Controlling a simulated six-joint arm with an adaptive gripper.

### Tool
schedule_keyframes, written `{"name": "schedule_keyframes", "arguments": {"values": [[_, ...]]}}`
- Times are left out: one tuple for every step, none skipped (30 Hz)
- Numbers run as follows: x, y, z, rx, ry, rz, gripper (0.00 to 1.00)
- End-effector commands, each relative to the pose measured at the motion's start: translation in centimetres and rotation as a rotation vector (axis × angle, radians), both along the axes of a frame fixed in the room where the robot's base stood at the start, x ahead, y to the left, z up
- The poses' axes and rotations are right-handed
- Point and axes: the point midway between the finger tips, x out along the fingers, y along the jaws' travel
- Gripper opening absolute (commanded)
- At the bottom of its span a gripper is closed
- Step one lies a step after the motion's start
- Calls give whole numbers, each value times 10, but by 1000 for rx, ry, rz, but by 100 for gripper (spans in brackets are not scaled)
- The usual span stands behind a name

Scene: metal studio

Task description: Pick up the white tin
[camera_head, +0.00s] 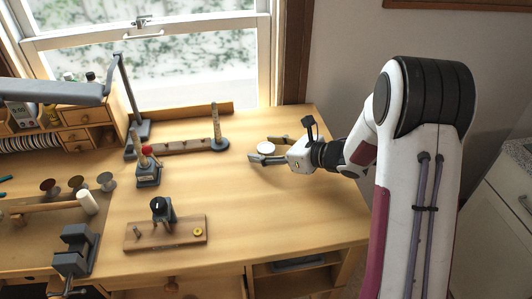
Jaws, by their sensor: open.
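The white tin (266,148) is a small, round, pale thing near the right part of the wooden workbench. My gripper (259,150) is low over the bench and points left. It is open, with one finger on the near side of the tin and the other on the far side. The tin shows between the fingers. I cannot tell whether either finger touches it, and its lower part is partly hidden by the gripper.
A wooden board with a black fixture (165,232) lies nearer. A vise (76,250) is on the front edge. The bench's front right is clear.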

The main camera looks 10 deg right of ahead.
Motion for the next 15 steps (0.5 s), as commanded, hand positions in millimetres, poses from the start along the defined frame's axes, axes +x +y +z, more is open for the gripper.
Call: {"name": "schedule_keyframes", "arguments": {"values": [[0, 0, 0, 0, 0, 0, 57], [0, 0, 0, 0, 0, 0, 57], [0, 0, 0, 0, 0, 0, 57], [0, 0, 0, 0, 0, 0, 57], [0, 0, 0, 0, 0, 0, 57], [0, 0, 0, 0, 0, 0, 57], [0, 0, 0, 0, 0, 0, 57], [0, 0, 0, 0, 0, 0, 54], [0, 0, 0, 0, 0, 0, 44], [0, 0, 0, 0, 0, 0, 36], [0, 0, 0, 0, 0, 0, 28], [0, 0, 0, 0, 0, 0, 18], [0, 0, 0, 0, 0, 0, 14], [0, 0, 0, 0, 0, 0, 14], [0, 0, 0, 0, 0, 0, 14]]}}
